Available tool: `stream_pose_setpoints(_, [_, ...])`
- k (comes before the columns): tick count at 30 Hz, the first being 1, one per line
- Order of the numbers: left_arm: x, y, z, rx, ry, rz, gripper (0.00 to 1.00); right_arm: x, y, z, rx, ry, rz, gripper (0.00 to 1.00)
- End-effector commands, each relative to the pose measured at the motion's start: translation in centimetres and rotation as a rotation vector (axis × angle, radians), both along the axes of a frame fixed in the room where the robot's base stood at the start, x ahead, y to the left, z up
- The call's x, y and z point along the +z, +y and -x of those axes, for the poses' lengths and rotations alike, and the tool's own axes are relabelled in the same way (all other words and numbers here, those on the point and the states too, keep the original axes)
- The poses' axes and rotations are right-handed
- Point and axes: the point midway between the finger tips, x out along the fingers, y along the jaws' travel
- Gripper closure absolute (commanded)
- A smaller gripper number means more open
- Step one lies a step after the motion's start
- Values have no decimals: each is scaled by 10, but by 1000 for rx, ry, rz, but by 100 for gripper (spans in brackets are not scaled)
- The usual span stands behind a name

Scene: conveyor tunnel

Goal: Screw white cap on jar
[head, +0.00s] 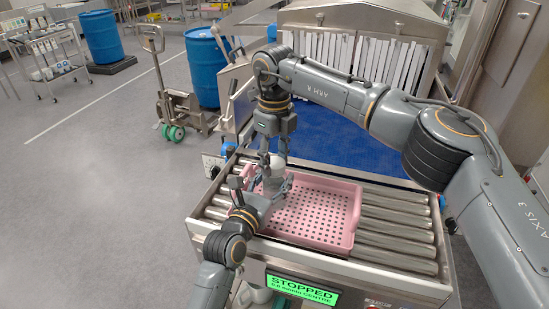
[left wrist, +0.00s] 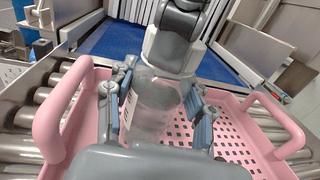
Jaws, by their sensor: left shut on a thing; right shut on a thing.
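The clear jar (left wrist: 153,108) stands upright in the pink tray, seen in the left wrist view. My left gripper (head: 271,187) is shut around its sides, with one finger on each side. The white cap (left wrist: 168,50) is at the jar's mouth. It also shows as a small white shape in the head view (head: 277,162). My right gripper (head: 274,153) points down from above and is shut on the cap. The right gripper's dark fingers hide the top of the cap, and I cannot tell how far it is threaded.
The pink perforated tray (head: 338,241) rests on conveyor rollers (head: 395,243). Behind it, the blue belt (head: 345,152) leads to a tunnel with a strip curtain (head: 370,62). A pallet jack (head: 172,100) and blue barrels (head: 205,65) stand at the back left. Floor at left is clear.

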Motion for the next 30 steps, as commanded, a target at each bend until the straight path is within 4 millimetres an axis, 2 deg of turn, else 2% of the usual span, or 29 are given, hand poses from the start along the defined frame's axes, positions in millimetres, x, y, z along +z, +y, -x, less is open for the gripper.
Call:
stream_pose_setpoints(3, [0,0,0,0,0,-1,100,0,0,0,-245,-1,0,92])
stream_pose_setpoints(9, [0,0,0,-1,0,-1,100,0,0,-1,-586,-1,-1,92])
stream_pose_setpoints(13, [0,0,0,-1,0,-1,100,0,0,-1,-572,-2,-2,92])
stream_pose_setpoints(14, [0,0,0,-1,0,-1,100,0,0,-1,-571,-2,-2,52])
stream_pose_setpoints(17, [0,0,0,-1,0,-1,100,0,0,-1,-570,-2,-2,31])
stream_pose_setpoints(18, [0,0,0,-1,0,-1,100,0,0,-1,-570,-1,-1,27])
stream_pose_setpoints(26, [0,0,0,-1,1,0,100,0,0,0,-569,-1,0,27])
stream_pose_setpoints(30, [0,0,0,-1,1,0,100,7,0,-1,-569,-1,-1,27])
